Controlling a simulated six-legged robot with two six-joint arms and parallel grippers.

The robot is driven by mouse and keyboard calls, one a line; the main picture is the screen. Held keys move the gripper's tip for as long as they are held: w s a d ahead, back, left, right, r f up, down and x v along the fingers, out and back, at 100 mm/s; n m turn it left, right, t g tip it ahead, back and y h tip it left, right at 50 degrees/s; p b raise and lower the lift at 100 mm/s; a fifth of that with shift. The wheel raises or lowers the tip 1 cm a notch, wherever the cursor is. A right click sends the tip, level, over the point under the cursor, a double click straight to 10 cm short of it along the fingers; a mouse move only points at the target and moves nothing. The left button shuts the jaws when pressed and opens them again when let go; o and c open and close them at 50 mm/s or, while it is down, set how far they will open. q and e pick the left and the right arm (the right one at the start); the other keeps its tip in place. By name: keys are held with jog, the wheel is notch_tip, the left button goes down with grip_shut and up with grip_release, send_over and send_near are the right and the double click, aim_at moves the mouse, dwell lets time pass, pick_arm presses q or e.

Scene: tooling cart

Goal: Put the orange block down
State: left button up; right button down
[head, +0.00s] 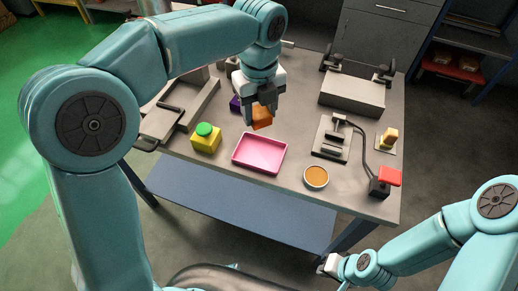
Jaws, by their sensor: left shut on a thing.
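The orange block (262,117) is between the fingers of my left gripper (261,110). The gripper points down and is shut on the block, above the cart top (300,120) and behind the pink tray (259,153). The fingers hide part of the block, and its height above the surface is hard to tell. The pink tray looks empty. My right gripper (329,265) is low at the bottom right, in front of the cart and away from the block; its jaws are too small to read.
A yellow block with a green knob (206,138) stands left of the tray. A purple object (235,103) is beside my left gripper. A round orange-filled dish (316,177), a clamp fixture (332,139) and a red-topped switch (387,178) stand to the right.

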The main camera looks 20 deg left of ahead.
pick_arm(q)
send_near(260, 154)
notch_tip(260, 154, down, 5)
jog(key=shift+s+f+b, duration=0.1)
jog(key=shift+f+b, duration=0.1)
jog(key=shift+b, duration=0.2)
jog(key=shift+a+f, duration=0.1)
jog(key=shift+f, duration=0.35)
jog(key=o, duration=1.2)
jog(key=shift+f, duration=0.15)
jog(key=shift+c, duration=0.2)
notch_tip(260, 154, up, 12)
jog(key=shift+r+p, duration=0.25)
jog(key=shift+p, duration=0.2)
